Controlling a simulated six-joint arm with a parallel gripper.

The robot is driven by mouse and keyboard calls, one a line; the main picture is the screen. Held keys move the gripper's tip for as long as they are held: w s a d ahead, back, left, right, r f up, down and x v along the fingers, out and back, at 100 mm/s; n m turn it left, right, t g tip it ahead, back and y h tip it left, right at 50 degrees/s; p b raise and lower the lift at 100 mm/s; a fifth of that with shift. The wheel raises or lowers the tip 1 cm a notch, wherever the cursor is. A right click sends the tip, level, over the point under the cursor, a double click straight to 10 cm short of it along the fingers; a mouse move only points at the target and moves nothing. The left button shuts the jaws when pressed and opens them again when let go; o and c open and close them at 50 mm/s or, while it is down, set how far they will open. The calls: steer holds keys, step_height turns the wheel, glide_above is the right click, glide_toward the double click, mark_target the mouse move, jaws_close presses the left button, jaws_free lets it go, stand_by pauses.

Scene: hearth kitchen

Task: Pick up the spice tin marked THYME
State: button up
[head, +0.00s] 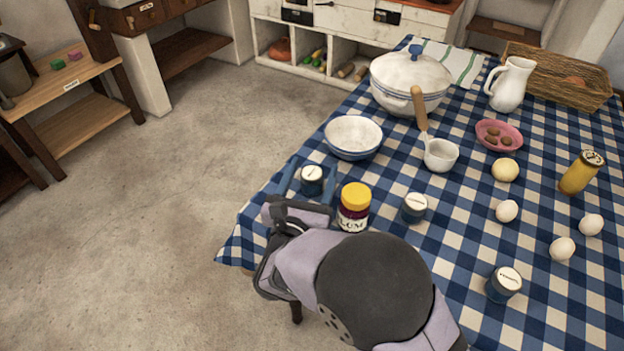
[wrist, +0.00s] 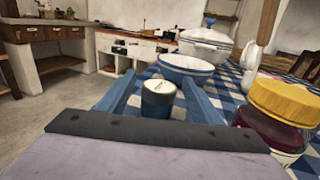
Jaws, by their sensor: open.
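A small dark blue tin with a pale lid (head: 312,174) stands upright near the table's left edge; the writing on its lid is too small to read. My gripper (head: 311,181) is open, with one blue finger on either side of this tin. The wrist view shows the same tin (wrist: 158,99) between the two fingers, with no clear contact. Two similar blue tins stand on the cloth, one right of the jam jar (head: 413,208) and one near the front right (head: 503,285). I cannot read which is marked THYME.
A yellow-lidded jam jar (head: 354,208) stands close to the right of my gripper, also large in the wrist view (wrist: 280,120). A white bowl (head: 353,138) is just beyond the tin.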

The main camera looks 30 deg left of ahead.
mark_target(315, 166)
steer(key=shift+x, duration=1.9)
steer(key=c, duration=1.2)
steer(key=shift+r, duration=0.1)
step_height(315, 166, up, 10)
steer(key=shift+f+p, duration=0.1)
steer(key=shift+p, duration=0.4)
